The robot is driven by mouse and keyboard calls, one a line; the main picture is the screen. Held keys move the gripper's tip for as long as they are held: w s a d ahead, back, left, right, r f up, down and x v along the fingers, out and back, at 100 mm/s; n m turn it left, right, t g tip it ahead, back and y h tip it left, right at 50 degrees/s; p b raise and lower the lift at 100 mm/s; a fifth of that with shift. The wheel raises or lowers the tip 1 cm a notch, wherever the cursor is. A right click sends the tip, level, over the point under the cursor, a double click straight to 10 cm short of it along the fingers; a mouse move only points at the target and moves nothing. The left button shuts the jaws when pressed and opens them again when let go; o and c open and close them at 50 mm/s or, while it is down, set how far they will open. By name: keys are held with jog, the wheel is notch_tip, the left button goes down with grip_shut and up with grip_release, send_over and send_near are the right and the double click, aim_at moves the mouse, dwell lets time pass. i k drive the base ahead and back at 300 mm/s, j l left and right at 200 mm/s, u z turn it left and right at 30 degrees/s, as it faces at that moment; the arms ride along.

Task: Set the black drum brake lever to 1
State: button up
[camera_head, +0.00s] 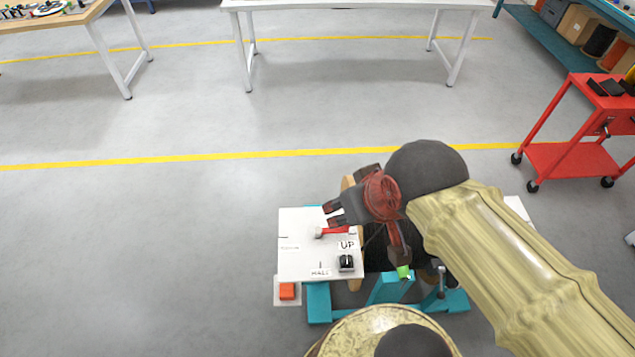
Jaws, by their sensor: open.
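A white panel (293,248) is fixed on a teal stand. A short red lever (335,230) with a pale knob at its left end lies across the panel. I cannot read a number beside it. A black drum (374,254) with wooden flanges sits right of the panel, largely hidden by my arm. My gripper (331,215) is open, its dark fingertips pointing left just above the lever in the picture. No contact with the lever shows, and the height gap is unclear.
A black switch (346,263) near an "UP" label is on the panel. The teal stand (318,302) has feet at the front. A red cart (567,158) stands right, a white table (350,4) behind. Floor on the left is clear.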

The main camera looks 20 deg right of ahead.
aim_at(441, 295)
jog(key=k+j, duration=0.15)
jog(key=k, duration=0.2)
jog(key=k+j, duration=0.15)
jog(key=k, duration=0.25)
jog(key=z, duration=1.6)
jog(key=k+j+u, duration=0.15)
jog(key=u, duration=0.3)
jog(key=k+j+u, duration=0.1)
jog(key=j+u, duration=0.3)
jog(key=l, duration=0.1)
